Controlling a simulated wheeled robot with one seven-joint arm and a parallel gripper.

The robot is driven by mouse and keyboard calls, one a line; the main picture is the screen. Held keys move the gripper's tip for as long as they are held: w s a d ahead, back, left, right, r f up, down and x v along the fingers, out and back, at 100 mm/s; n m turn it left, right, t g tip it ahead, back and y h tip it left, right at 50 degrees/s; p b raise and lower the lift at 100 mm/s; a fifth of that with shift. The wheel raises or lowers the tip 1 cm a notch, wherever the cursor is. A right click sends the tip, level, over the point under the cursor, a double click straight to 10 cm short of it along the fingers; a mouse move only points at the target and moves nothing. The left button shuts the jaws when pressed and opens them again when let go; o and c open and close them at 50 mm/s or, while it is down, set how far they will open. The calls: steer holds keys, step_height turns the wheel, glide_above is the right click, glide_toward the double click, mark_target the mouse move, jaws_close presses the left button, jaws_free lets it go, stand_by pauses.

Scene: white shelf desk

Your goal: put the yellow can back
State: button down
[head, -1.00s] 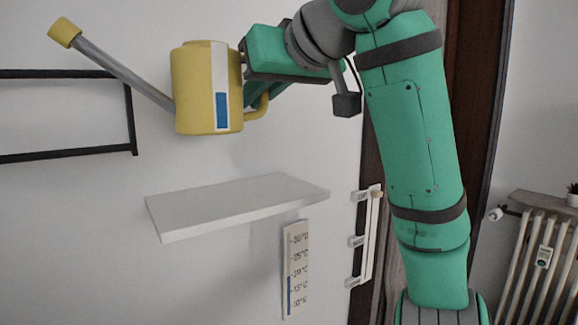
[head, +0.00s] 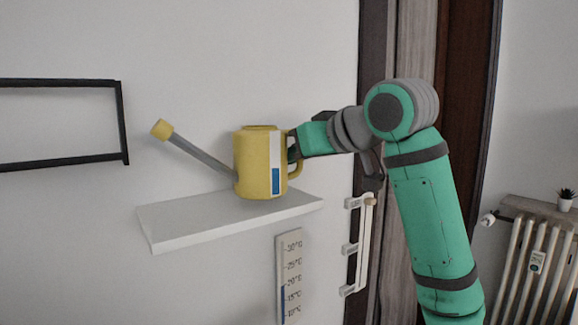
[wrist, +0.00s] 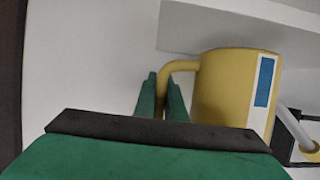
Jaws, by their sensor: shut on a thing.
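The yellow can (head: 254,160) is a watering can with a grey spout that points up and left to a yellow tip. It has a white stripe with a blue block. In the head view it is upright, its base at the white shelf (head: 190,221); I cannot tell whether it touches. My gripper (head: 292,151) is on the can's right side, shut on its handle. In the wrist view the two green fingers (wrist: 161,98) close around the handle, and the can (wrist: 221,92) shows to their right.
A black frame (head: 124,125) is on the wall at left. A thermometer strip (head: 289,280) hangs below the shelf. A white slider panel (head: 361,245) is on the wall to the right of the shelf. A radiator (head: 535,270) stands far right. The shelf's left part is clear.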

steer(key=shift+s+d+f, duration=0.1)
steer(key=shift+s+f, duration=0.05)
steer(key=shift+f, duration=0.6)
steer(key=c, duration=1.8)
jaws_free()
steer(key=shift+f, duration=0.15)
steer(key=shift+s+r, duration=0.25)
steer(key=v, duration=1.1)
steer(key=shift+s+d+r, duration=0.1)
steer(key=shift+s, duration=0.05)
